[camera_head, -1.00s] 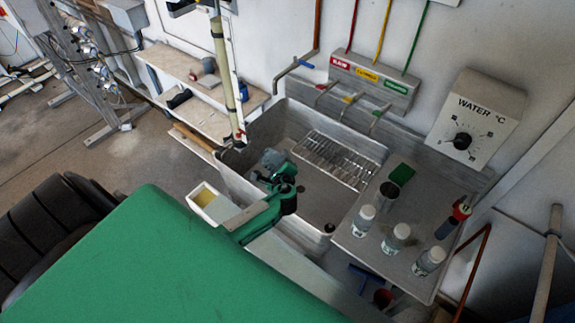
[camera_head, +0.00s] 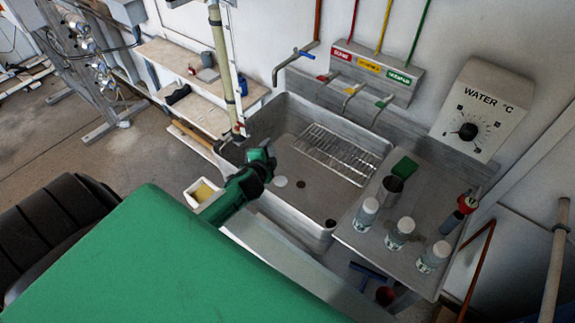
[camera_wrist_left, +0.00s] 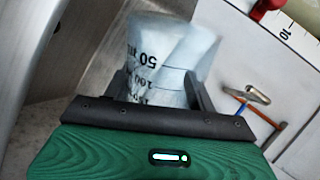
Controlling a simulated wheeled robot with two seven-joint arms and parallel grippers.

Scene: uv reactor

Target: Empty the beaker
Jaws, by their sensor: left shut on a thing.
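My left gripper (camera_head: 264,163) is over the left part of the grey sink (camera_head: 352,200). In the left wrist view, its dark fingers are shut on the beaker (camera_wrist_left: 165,62), one on each side. The beaker is clear to whitish with dark graduation marks, which read upside down and slanted there. Its contents cannot be told. In the head view the gripper mostly hides the beaker. A small pale disc (camera_head: 280,182) shows beside the gripper; I cannot tell what it is. My right gripper is not in view.
A wire rack (camera_head: 335,155) lies at the back of the sink. Several white-capped bottles, including one at the front (camera_head: 434,256), a metal cup (camera_head: 391,188) and a green sponge (camera_head: 405,167) stand on the right drainboard. Taps hang over the sink. A white box (camera_head: 203,192) sits at left.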

